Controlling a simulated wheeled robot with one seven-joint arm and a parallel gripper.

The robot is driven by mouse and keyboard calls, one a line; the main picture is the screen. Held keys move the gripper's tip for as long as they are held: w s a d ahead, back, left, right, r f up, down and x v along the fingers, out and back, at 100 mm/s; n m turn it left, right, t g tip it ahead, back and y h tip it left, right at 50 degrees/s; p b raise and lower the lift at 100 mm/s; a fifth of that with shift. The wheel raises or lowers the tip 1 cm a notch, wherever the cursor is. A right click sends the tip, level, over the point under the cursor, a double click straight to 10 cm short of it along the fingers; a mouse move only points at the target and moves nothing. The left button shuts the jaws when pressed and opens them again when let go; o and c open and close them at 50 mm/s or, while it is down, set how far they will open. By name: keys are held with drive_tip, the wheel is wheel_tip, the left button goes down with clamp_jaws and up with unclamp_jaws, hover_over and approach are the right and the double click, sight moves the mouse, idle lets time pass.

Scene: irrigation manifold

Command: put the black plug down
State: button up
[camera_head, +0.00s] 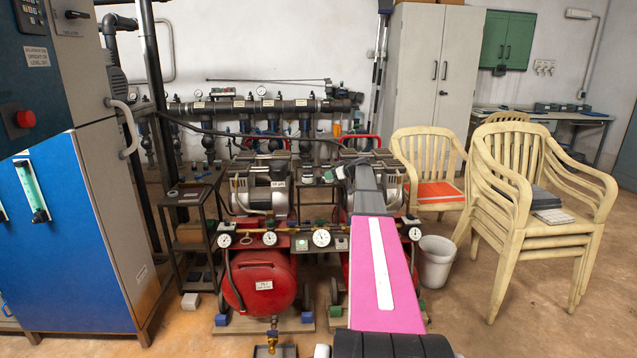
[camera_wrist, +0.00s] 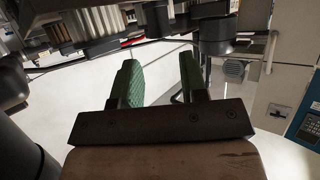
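My gripper (camera_wrist: 160,82) shows in the wrist view with its two green-padded fingers apart. Only background shows between them, with nothing seen held there. In the head view my pink and grey arm reaches forward over the compressors, and its far end hides most of my gripper. I cannot pick out the black plug with certainty in either view.
A pipe manifold (camera_head: 255,106) runs along the back wall. Red compressors (camera_head: 262,280) with gauges stand below my arm. A narrow dark rack (camera_head: 190,200) and a blue cabinet (camera_head: 75,230) stand left. Stacked chairs (camera_head: 510,190) and a white bucket (camera_head: 435,262) stand right.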

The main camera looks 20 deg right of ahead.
sight(319, 177)
drive_tip(key=x, duration=0.7)
drive_tip(key=shift+w+a+f, duration=0.15)
drive_tip(key=shift+w+f, duration=0.05)
drive_tip(key=shift+f, duration=0.15)
clamp_jaws()
